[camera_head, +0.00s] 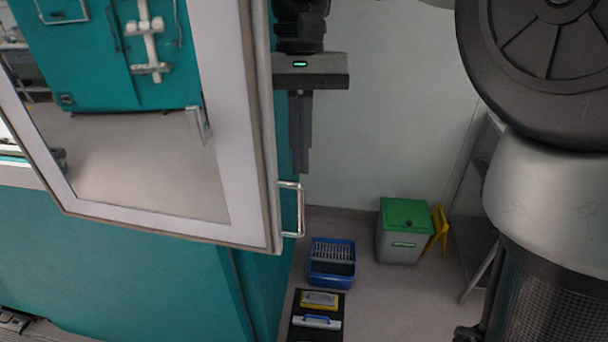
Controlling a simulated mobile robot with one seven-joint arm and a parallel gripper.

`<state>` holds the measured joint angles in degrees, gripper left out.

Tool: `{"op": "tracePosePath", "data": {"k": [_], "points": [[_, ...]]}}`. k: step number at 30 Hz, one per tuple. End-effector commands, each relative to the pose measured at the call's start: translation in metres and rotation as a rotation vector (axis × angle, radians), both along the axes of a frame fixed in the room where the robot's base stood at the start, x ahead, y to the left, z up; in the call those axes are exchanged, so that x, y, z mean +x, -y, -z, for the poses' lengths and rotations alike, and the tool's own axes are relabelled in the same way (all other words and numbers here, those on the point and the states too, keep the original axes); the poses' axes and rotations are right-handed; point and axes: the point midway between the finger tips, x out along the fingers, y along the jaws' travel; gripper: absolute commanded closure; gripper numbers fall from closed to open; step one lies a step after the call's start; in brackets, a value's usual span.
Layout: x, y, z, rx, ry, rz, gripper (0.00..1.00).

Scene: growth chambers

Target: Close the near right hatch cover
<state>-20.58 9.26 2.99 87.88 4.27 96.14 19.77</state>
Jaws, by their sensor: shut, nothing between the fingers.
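A hatch cover (258,160), a glass panel in a pale frame, fills the upper left and stands swung out at an angle from the teal chamber (130,265). I cannot tell for certain whether it is the near right one. A metal bar handle (299,210) is at its lower right edge. My gripper (302,170) points down just right of the cover's edge, a little above the handle. Its fingers are together and empty. I cannot tell the depth gap between fingers and cover. The hatch opening is not clearly visible.
A blue crate (332,280), a black tray with cleaning tools (297,330) and a grey bin with a green lid (405,220) stand on the floor. A yellow object (439,228) is beside the bin. My arm's large links fill the right side. Bare wall lies behind my gripper.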

Motion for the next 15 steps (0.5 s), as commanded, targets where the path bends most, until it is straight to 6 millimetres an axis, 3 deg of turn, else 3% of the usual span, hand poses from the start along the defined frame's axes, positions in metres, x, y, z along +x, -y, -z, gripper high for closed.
{"op": "tracePosePath", "data": {"k": [5,9,15], "points": [[-0.01,0.001,0.037,0.0,-0.001,0.0,1.0],[-0.033,0.003,0.032,0.0,0.002,-0.001,1.0],[-0.047,0.004,0.033,0.0,0.002,-0.001,1.0]]}}
